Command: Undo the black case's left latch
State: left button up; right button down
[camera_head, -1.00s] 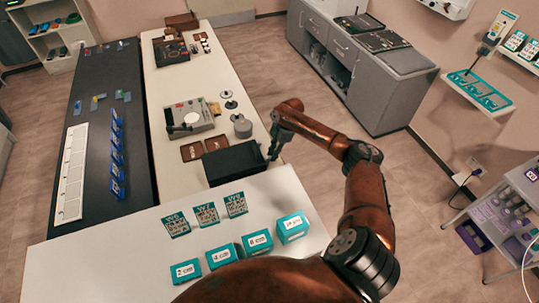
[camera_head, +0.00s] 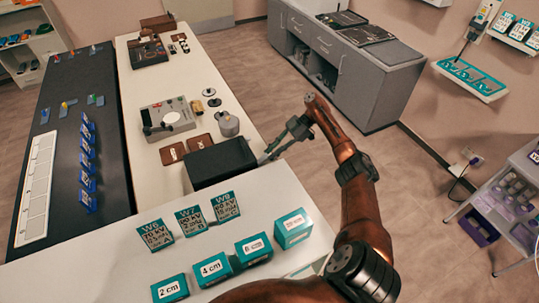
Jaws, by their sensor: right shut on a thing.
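The black case (camera_head: 218,164) lies closed on the white table, near its right edge. My left gripper is not in view.
Brown tiles (camera_head: 172,154) and a grey device (camera_head: 168,119) stand behind the case. Teal labelled blocks (camera_head: 212,268) and cards (camera_head: 190,219) are on the white counter in front. Floor is free right of the table, before a grey cabinet (camera_head: 345,75).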

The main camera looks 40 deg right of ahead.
jog(key=shift+d+f, duration=0.1)
jog(key=shift+f, duration=0.05)
dwell(0.4)
jog(key=c, duration=1.8)
grip_release()
jog(key=shift+d, duration=0.1)
jog(key=v, duration=0.7)
jog(key=shift+d, duration=0.15)
